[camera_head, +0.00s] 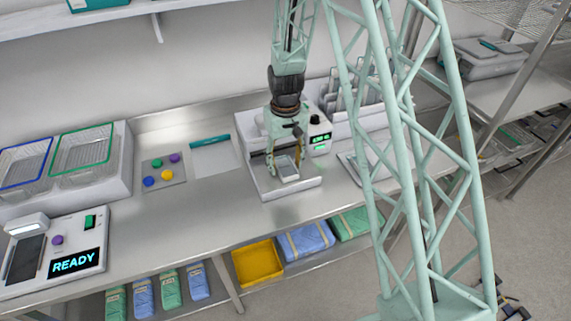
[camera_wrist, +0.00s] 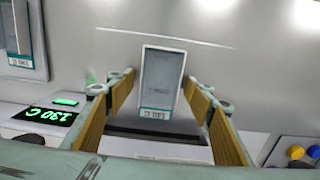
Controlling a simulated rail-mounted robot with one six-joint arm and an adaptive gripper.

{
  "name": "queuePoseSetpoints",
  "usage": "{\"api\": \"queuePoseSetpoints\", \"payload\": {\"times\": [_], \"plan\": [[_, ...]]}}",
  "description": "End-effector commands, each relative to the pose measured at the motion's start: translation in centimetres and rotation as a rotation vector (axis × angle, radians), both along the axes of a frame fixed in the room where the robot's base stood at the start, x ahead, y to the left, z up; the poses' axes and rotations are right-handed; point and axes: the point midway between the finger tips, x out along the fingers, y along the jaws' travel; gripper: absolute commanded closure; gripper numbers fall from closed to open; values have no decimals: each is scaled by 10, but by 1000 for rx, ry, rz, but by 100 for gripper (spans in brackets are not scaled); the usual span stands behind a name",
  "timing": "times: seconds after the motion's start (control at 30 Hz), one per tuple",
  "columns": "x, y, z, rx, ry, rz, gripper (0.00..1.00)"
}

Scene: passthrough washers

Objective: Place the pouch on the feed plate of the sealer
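The pouch (camera_head: 287,171) is a small pale-framed packet with a grey middle, low over or on the feed plate (camera_head: 285,188) of the white sealer (camera_head: 246,142). I cannot tell if it lies fully flat on the plate. In the wrist view the pouch (camera_wrist: 162,78) appears slightly turned between the fingertips, its label end toward the sealer's dark slot. My gripper (camera_head: 284,160) points down over the plate, its yellow-padded fingers spread on either side of the pouch. In the wrist view (camera_wrist: 160,78) a thin gap shows on the left; the right fingertip is very close to the pouch.
The sealer's green-lit display (camera_head: 320,138) stands right of my gripper. A white tray (camera_head: 352,165) lies farther right, before a rack. Left are a card with coloured discs (camera_head: 163,174), wire baskets (camera_head: 82,152) and a READY device (camera_head: 55,250). The bench before the discs is clear.

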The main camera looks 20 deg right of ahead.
Motion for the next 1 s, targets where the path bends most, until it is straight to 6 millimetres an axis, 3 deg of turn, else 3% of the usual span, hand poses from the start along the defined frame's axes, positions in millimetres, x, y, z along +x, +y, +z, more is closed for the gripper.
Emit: {"api": "queuePoseSetpoints", "payload": {"times": [0.47,1.0], "plan": [[1,0,7,0,-1,0,52],[0,0,60,0,-1,0,52]]}}
